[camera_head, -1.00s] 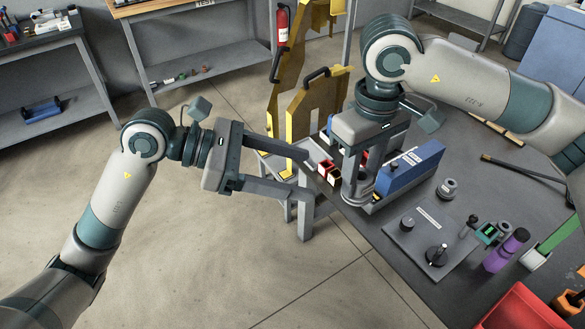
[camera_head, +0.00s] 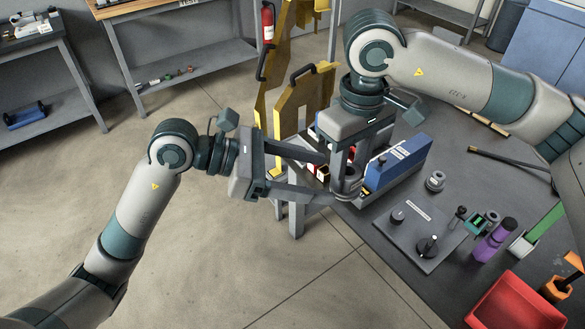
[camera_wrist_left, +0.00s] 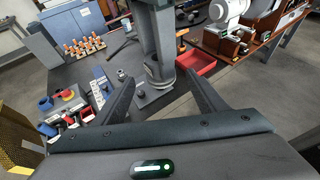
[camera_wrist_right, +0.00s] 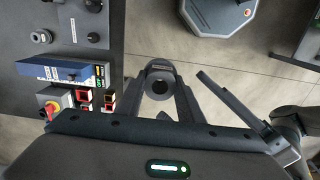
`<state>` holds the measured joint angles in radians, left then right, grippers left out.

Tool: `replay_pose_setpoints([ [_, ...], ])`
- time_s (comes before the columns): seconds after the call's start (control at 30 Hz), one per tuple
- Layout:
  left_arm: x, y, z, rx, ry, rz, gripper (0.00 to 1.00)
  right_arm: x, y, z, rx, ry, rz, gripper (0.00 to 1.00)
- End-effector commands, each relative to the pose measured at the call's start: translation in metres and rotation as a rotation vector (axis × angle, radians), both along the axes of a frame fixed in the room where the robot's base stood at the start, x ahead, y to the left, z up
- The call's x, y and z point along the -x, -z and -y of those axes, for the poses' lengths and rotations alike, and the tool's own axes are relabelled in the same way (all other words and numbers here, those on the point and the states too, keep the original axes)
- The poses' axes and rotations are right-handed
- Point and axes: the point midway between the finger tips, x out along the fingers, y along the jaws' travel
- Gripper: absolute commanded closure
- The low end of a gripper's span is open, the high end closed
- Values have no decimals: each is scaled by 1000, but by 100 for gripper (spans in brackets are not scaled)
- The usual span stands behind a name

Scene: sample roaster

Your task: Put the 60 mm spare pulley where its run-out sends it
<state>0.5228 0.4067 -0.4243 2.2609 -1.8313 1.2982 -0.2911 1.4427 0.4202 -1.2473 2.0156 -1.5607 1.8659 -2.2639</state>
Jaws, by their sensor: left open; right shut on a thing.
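A grey pulley (camera_head: 347,187) with a round bore hangs in my right gripper (camera_head: 348,172), beyond the bench's front edge. It also shows in the right wrist view (camera_wrist_right: 158,84), clasped between the fingers. Its size cannot be read. My left gripper (camera_head: 333,180) is open, coming in from the left, with its fingers reaching toward the pulley's two sides. In the left wrist view the pulley (camera_wrist_left: 156,76) appears between the open fingertips; I cannot tell whether they touch it. A smaller-looking grey pulley (camera_head: 435,181) stands on the bench.
A blue box (camera_head: 398,163) stands close right of my right gripper. A red tray (camera_head: 505,305) is at front right. A yellow guard (camera_head: 305,105) stands behind.

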Motion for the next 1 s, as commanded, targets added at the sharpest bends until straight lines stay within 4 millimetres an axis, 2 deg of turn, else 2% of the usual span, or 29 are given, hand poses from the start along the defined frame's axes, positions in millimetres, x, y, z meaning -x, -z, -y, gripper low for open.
replay_pose_setpoints([
  [0.2, -5, 12, 31, 3, 2, -3, 34, 0, 0, 0, -1, 0, 1, 97],
  [0.4, -9, 20, 49, 1, 1, -1, 34, 0, 0, 0, -1, 0, 1, 97],
  [0.83, -10, 23, 55, 0, 0, -1, 34, 0, 0, 0, -1, 0, 1, 97],
  [0.87, -10, 23, 54, 0, 0, -1, 39, 0, 0, 0, -1, 0, 1, 97],
  [1.0, -10, 23, 54, 0, 0, -1, 73, 0, 0, 0, -1, 0, 1, 97],
])
